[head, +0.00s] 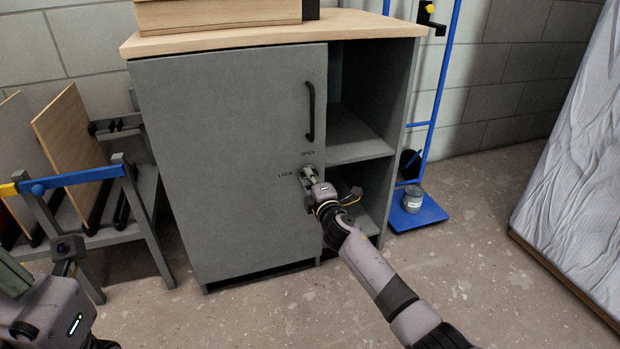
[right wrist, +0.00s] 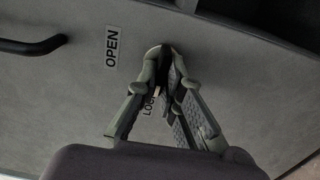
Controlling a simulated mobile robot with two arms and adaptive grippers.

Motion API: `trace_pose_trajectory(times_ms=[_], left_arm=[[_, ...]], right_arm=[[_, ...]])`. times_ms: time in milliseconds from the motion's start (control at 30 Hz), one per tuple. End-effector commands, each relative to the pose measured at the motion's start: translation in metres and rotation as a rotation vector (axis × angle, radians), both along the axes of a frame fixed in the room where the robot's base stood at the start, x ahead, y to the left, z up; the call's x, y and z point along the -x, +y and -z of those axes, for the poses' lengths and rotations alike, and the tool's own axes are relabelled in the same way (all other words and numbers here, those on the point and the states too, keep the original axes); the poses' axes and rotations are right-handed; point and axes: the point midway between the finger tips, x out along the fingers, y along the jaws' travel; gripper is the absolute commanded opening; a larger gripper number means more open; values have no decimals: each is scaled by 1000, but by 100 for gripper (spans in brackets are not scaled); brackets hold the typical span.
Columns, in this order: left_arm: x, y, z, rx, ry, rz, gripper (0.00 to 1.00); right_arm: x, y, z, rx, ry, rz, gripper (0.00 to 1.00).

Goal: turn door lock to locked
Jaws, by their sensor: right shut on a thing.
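The grey cabinet door (head: 235,150) is closed and has a black bar handle (head: 310,111) near its right edge. Below the handle is the door lock (head: 306,169), with an OPEN label above it and a LOCK label to its left. My right gripper (head: 309,176) is at the lock, its fingers shut on the lock's knob. In the right wrist view the fingertips (right wrist: 168,62) meet over the knob and hide most of it, so its exact angle cannot be told. The OPEN label (right wrist: 112,46) is clear there; LOCK is partly covered. My left gripper (head: 12,278) is partly cut off at the lower left.
Open shelves (head: 360,145) are right of the door. A blue hand truck (head: 418,208) with a small grey can (head: 412,199) stands to their right. A rack with boards (head: 70,150) is at the left, and a wrapped panel (head: 580,160) leans at the right. The floor in front is clear.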

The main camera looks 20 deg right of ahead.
Motion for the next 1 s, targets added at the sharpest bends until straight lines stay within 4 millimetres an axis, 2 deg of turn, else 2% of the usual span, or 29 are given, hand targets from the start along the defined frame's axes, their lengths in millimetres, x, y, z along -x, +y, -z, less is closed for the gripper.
trace_pose_trajectory(times_ms=[33, 67, 100, 367, 767, 1000], left_arm=[[0, 0, 0, 0, 1, 0, 0], [0, 0, 0, 0, 1, 0, 0], [0, 0, 0, 0, 1, 0, 0], [-1, 0, 0, -1, 2, -1, 0], [-2, 1, 0, 7, 7, -1, 0], [-1, 1, 0, 5, 3, 0, 0]], right_arm=[[0, 1, 1, 5, 1, -2, 0], [0, 1, 1, 5, 1, -2, 9], [0, 1, 1, 5, 1, -2, 12], [0, 0, 1, 2, 1, -1, 28], [5, -1, 0, 3, -1, 0, 28], [34, -1, 1, 4, 1, -3, 28]])
